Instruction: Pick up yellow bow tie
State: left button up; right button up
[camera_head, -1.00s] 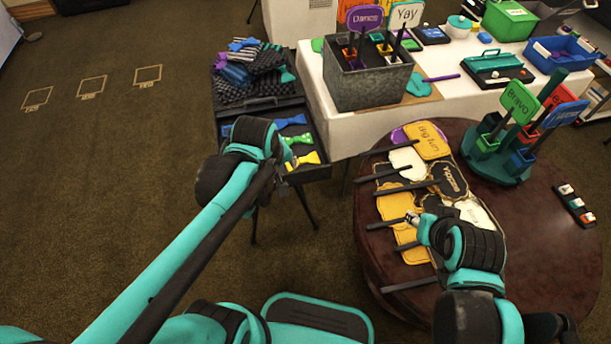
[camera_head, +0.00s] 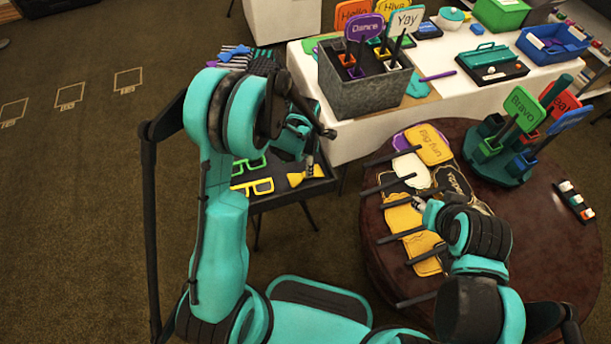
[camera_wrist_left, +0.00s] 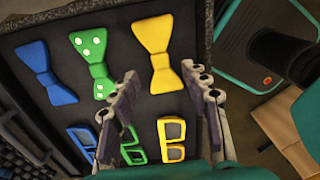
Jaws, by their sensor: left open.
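The yellow bow tie (camera_wrist_left: 159,50) lies flat in a dark tray, at the right end of a row with a green dotted bow tie (camera_wrist_left: 92,62) and a blue one (camera_wrist_left: 45,72). In the head view the yellow bow tie (camera_head: 305,176) shows partly, near the tray's right side. My left gripper (camera_wrist_left: 160,78) is open and empty above the tray; its fingers appear on either side of the bow tie's lower end, without clear contact. In the head view my left gripper (camera_head: 311,160) is partly hidden by its arm. My right gripper (camera_head: 418,204) is over the round table, its jaws too small to judge.
Green glasses (camera_head: 250,166) and yellow glasses (camera_head: 252,187) lie in the same tray. A grey metal box (camera_head: 355,100) with signs stands on the white table behind. The round table (camera_head: 545,240) at right holds signs and a teal stand (camera_head: 492,165).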

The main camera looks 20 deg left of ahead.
pick_arm(q)
notch_tip(320, 180, down, 5)
jog(key=shift+r+b, duration=0.1)
jog(key=shift+b, duration=1)
jog(key=shift+c, duration=0.7)
jog(key=c, duration=0.9)
jog(key=shift+o, duration=0.2)
jog(key=shift+r, duration=0.1)
